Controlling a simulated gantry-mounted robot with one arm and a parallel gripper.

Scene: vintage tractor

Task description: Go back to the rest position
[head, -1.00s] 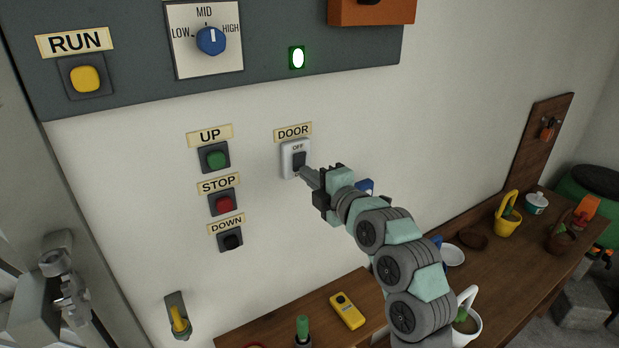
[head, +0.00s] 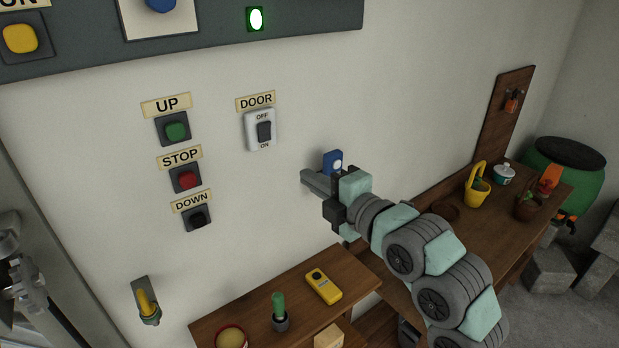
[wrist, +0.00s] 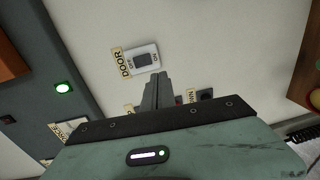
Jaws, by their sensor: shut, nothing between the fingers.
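My gripper (head: 312,182) is shut and empty. In the head view its fingers point left, below and to the right of the DOOR switch (head: 264,131), with a clear gap between them. The DOOR switch is a white plate with a dark rocker, marked OFF above and ON below. It also shows in the wrist view (wrist: 144,58), just beyond the fingertips (wrist: 158,80). My arm reaches in from the lower right.
The UP (head: 176,131), STOP (head: 187,179) and DOWN (head: 197,218) buttons are left of the switch. A green lamp (head: 256,19) is lit on the grey panel. A wooden bench below holds a yellow device (head: 323,286). A blue object (head: 333,162) is behind my gripper.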

